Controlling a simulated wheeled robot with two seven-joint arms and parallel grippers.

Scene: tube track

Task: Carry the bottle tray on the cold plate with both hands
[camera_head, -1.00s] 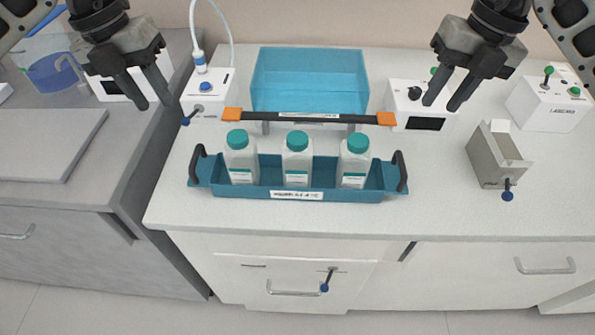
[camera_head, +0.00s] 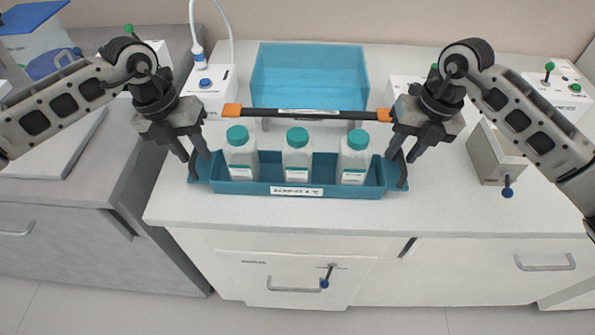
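The teal bottle tray (camera_head: 235,188) sits on the white bench and holds three white bottles with green caps: left (camera_head: 241,158), middle (camera_head: 297,160) and right (camera_head: 353,163). The fingers partly hide both handles; contact is unclear. A flat grey slab (camera_head: 50,160) on the left bench may be the cold plate; my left arm partly covers it.
A dark bar with orange ends (camera_head: 310,114) stands just behind the bottles. A clear blue bin (camera_head: 310,75) is behind it. A grey box with a blue-knobbed lever (camera_head: 492,160) stands to the right. The bench in front of the tray is clear.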

